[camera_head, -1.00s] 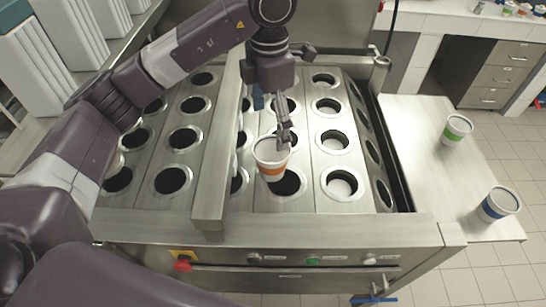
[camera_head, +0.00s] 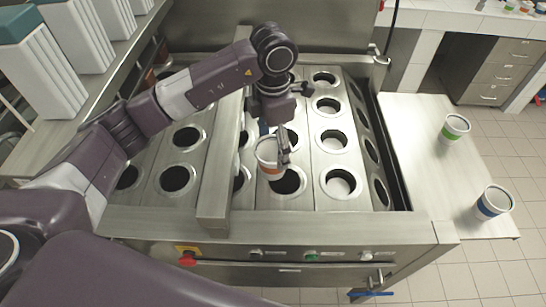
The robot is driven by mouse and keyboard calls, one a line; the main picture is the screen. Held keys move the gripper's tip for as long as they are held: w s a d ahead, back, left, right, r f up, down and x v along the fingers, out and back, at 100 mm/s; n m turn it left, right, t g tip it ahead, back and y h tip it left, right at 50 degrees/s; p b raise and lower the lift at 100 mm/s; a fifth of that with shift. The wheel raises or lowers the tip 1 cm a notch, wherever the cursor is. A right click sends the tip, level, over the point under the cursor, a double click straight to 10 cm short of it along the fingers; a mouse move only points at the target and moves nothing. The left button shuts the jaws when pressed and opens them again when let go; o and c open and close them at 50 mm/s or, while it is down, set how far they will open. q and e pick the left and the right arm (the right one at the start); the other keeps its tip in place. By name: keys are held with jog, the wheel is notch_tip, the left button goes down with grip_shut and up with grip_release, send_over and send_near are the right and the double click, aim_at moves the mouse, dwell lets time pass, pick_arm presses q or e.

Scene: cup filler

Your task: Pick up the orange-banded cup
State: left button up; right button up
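The orange-banded cup (camera_head: 267,152) is white with an orange band low on its side. It is near the middle of the head view, over the front part of the machine's top and partly in front of a round hole (camera_head: 288,181). My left gripper (camera_head: 283,154) reaches down to it from above and behind. Its fingers are at the cup's right side and rim, and the gripper appears shut on the cup. The cup's bottom edge shows, so it is not sunk in the hole. The far finger is partly hidden. My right gripper is not in view.
The metal machine top (camera_head: 228,170) has rows of round holes, with a raised bar beside the cup. A green-banded cup (camera_head: 454,128) and a blue-banded cup (camera_head: 494,202) stand on the metal side shelf (camera_head: 420,150). White dispenser columns (camera_head: 82,45) stand at the back left.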

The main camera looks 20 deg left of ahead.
pick_arm(q)
jog(key=c, duration=0.5)
jog(key=shift+o, duration=0.2)
jog(key=shift+r, duration=0.15)
